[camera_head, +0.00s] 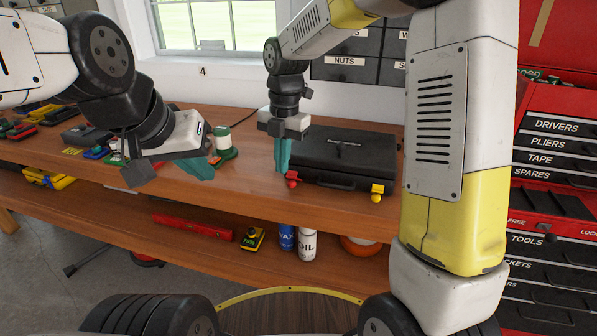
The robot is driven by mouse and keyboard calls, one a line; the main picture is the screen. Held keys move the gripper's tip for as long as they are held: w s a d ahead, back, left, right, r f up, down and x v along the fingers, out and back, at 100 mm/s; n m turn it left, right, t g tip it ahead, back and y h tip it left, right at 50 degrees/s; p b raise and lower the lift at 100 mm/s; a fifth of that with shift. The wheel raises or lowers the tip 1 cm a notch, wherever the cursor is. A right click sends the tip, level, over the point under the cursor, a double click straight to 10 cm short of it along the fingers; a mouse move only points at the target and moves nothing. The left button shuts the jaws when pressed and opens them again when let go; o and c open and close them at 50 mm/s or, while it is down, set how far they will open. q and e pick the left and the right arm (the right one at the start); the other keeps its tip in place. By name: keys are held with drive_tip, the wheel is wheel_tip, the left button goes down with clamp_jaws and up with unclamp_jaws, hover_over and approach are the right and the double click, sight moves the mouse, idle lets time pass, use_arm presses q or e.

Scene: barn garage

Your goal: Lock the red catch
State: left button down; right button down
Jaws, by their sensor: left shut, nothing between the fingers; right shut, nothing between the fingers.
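A black case (335,160) lies closed on the wooden workbench. The red catch (292,180) is at the left end of its front edge, and a yellow catch (377,191) is at the right end. My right gripper (283,168) is shut and empty, pointing down at the case's front left corner. Its teal fingertips are just above and left of the red catch; I cannot tell if they touch it. My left gripper (203,169) is shut and empty over the bench, left of the case. The red catch is too small to tell its exact position.
A green and white spool (223,143) stands behind my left gripper. Several tools lie at the bench's left end. The lower shelf holds a blue can (287,237), a white oil can (308,245) and a yellow tape measure (253,239). A red tool chest (560,75) stands at right.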

drive_tip(key=shift+f, duration=0.1)
wheel_tip(320, 180, down, 10)
drive_tip(key=shift+w+d+r, duration=0.2)
drive_tip(key=shift+w, duration=0.3)
drive_tip(key=shift+w+d+r, duration=0.15)
drive_tip(key=shift+w+r, duration=0.1)
drive_tip(key=shift+w, duration=0.3)
drive_tip(key=shift+w+d+r, duration=0.2)
drive_tip(key=shift+w, duration=0.3)
drive_tip(key=shift+r, duration=0.1)
